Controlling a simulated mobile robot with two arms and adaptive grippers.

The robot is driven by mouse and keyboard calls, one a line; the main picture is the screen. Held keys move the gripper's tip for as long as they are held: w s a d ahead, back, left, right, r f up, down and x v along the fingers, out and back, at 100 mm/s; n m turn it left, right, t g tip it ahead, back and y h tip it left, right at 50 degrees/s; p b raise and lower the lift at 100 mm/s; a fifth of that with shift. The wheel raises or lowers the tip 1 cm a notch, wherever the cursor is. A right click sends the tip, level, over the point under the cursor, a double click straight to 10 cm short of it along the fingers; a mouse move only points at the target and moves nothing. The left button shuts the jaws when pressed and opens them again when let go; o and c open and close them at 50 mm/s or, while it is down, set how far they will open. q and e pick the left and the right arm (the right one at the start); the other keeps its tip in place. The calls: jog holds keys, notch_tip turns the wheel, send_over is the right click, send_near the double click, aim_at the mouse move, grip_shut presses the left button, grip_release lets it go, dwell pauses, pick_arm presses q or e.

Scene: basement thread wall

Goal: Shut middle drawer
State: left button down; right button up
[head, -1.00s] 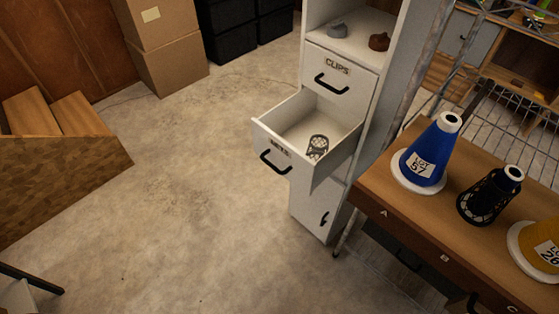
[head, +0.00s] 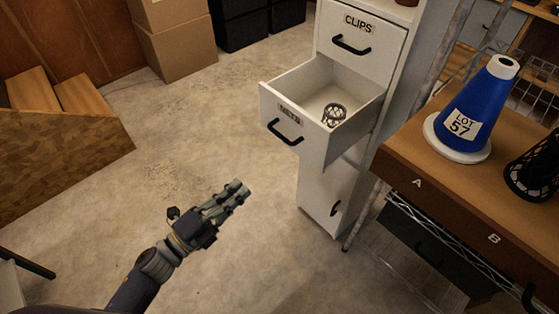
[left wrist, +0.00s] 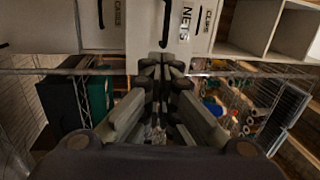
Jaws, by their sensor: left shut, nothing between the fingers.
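The middle drawer (head: 313,138), labelled NETS, is pulled well out of a white cabinet (head: 316,190). Its front has a black bar handle (head: 285,132), and a small dark mesh piece (head: 334,114) lies inside. My left gripper (head: 238,188) is shut and empty, in front of and below the drawer front, apart from it in the head view. In the left wrist view my fingers (left wrist: 160,68) point at the NETS drawer front (left wrist: 143,30); its handle (left wrist: 166,24) appears just beyond the tips. My right gripper is not in view.
The CLIPS drawer (head: 361,49) above is shut. A wooden bench (head: 408,165) with a blue cone (head: 479,105) and a black mesh cone (head: 535,165) stands close on the right. The concrete floor (head: 180,140) left of the drawer is clear. Wooden steps (head: 60,135) stand far left.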

pick_arm(q)
jog(key=p+x, duration=0.1)
jog(key=x, duration=0.3)
jog(key=p+x, duration=0.1)
jog(key=x, duration=0.3)
jog(key=r+p+x, duration=0.1)
jog(key=x, duration=0.4)
jog(key=shift+s+d+r, duration=0.1)
jog(key=shift+s+d, duration=0.1)
jog(key=shift+w+d, duration=0.35)
